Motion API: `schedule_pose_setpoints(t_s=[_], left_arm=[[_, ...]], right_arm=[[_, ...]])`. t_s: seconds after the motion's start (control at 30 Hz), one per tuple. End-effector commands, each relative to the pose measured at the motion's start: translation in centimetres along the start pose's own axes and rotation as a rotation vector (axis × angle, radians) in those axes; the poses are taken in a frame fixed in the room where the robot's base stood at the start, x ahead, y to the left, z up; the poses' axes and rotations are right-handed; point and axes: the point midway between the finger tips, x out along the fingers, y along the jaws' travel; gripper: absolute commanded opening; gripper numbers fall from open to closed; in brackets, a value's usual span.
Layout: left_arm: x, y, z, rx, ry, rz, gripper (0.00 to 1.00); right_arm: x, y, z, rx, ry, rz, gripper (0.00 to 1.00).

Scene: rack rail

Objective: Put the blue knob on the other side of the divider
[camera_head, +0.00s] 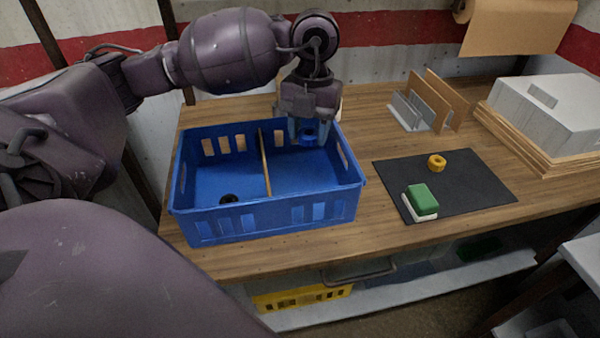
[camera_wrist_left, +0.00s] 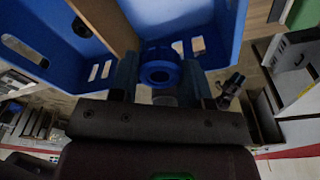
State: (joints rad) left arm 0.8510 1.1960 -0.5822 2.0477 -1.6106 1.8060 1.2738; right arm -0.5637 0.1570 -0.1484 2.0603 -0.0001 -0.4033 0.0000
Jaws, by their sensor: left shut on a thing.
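The blue knob (camera_head: 308,135) is ring-shaped and is held between the fingertips of my left gripper (camera_head: 307,127). It also shows in the left wrist view (camera_wrist_left: 160,68), between the two fingers (camera_wrist_left: 162,78). The knob is over the right compartment of the blue crate (camera_head: 262,217), near its back wall; I cannot tell how high above the floor it is. The wooden divider (camera_head: 264,162) splits the crate into left and right compartments and stands left of the gripper. It also shows in the left wrist view (camera_wrist_left: 104,22). My right gripper is not in view.
A black ring (camera_head: 229,199) lies in the left compartment near the front. Right of the crate, a dark mat (camera_head: 455,191) holds a yellow ring (camera_head: 437,162) and a green-and-white block (camera_head: 421,199). A rack with panels (camera_head: 425,108) and a grey box (camera_head: 550,105) stand behind.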

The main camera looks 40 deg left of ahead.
Motion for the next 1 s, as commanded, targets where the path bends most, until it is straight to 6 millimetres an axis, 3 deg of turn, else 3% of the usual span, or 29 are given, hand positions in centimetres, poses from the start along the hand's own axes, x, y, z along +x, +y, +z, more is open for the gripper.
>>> schedule_pose_setpoints(t_s=[0.03, 0.3, 0.43, 0.67, 1.0], left_arm=[[1.5, 0.0, 0.1, 0.0, 0.007, 0.001, 0.19], [7.1, 0.0, 0.8, 0.0, 0.006, 0.001, 0.19], [8.7, -0.1, 1.0, -0.001, 0.003, -0.001, 0.19], [9.7, -0.1, 1.2, -0.001, 0.001, -0.002, 0.19], [14.6, -0.1, 1.7, -0.001, 0.004, 0.0, 0.19]], right_arm=[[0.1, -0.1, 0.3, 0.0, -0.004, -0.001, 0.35], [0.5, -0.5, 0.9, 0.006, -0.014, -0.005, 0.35], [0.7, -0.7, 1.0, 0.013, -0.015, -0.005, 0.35], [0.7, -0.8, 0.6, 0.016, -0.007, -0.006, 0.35], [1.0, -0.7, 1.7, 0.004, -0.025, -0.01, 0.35]])
